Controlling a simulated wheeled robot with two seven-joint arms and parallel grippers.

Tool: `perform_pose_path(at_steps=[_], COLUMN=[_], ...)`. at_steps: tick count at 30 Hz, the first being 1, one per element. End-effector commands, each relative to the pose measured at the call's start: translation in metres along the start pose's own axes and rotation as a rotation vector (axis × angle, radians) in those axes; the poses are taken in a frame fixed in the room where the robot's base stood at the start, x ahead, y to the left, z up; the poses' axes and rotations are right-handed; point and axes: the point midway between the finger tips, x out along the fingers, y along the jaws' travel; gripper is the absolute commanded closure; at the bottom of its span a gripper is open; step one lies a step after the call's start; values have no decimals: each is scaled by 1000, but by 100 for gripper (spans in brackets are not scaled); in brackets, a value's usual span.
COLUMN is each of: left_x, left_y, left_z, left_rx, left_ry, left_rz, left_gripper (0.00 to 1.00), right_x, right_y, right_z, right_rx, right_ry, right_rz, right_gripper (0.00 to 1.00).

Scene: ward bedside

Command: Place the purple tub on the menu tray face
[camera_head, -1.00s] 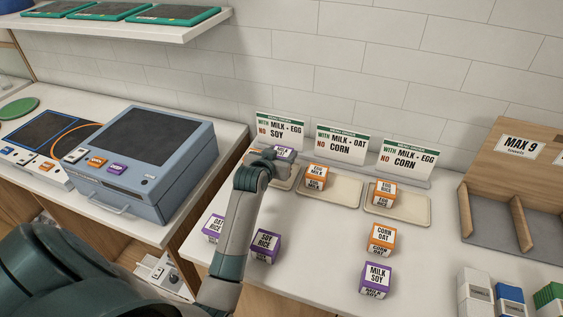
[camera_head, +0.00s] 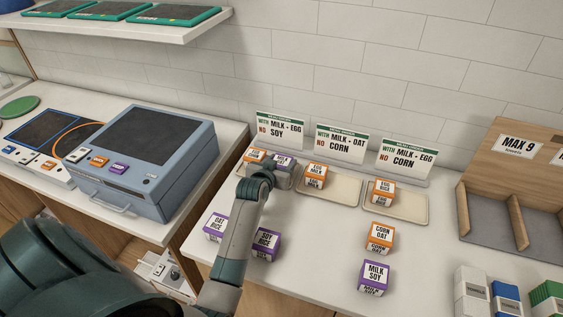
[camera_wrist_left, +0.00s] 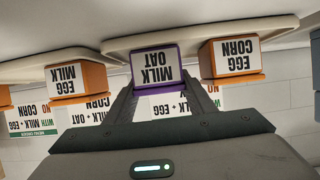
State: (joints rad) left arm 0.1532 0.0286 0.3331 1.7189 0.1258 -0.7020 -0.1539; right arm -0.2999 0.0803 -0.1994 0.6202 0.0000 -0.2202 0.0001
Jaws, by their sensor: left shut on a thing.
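The held purple tub (camera_head: 283,161), labelled MILK OAT, is at the right part of the left menu tray (camera_head: 242,171). My left gripper (camera_wrist_left: 152,85) is shut on it, with a finger at each side in the left wrist view, which is upside down. I cannot tell whether the tub touches the tray. An orange EGG CORN tub (camera_wrist_left: 232,58) sits beside it in the same tray, a little apart. The sign (camera_head: 279,129) behind reads with milk and egg, no soy. My right gripper is not in view.
The middle tray (camera_head: 345,190) holds an orange EGG MILK tub (camera_head: 314,175); the right tray (camera_head: 410,207) holds another orange tub (camera_head: 382,191). Purple tubs (camera_head: 266,242) (camera_head: 374,277) and an orange CORN OAT tub (camera_head: 379,238) stand in front. A wooden rack (camera_head: 510,185) is at right.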

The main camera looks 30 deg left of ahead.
Motion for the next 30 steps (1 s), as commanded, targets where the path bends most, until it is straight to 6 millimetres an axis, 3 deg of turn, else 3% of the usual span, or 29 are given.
perform_pose_path(at_steps=[1, 3, 19, 30], left_x=[0, 0, -6, -50], left_y=[0, 0, 0, 0], left_z=[2, 1, 0, 0], left_rx=[0, 0, 0, 1], left_ry=[-1, -1, -1, 1], left_rz=[0, 0, 0, 0], left_gripper=[48, 31, 31, 31], right_x=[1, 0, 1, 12], right_y=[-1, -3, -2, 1], right_z=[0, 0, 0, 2], right_rx=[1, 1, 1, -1], right_ry=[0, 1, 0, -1], right_rz=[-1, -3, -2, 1], right_gripper=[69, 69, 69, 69])
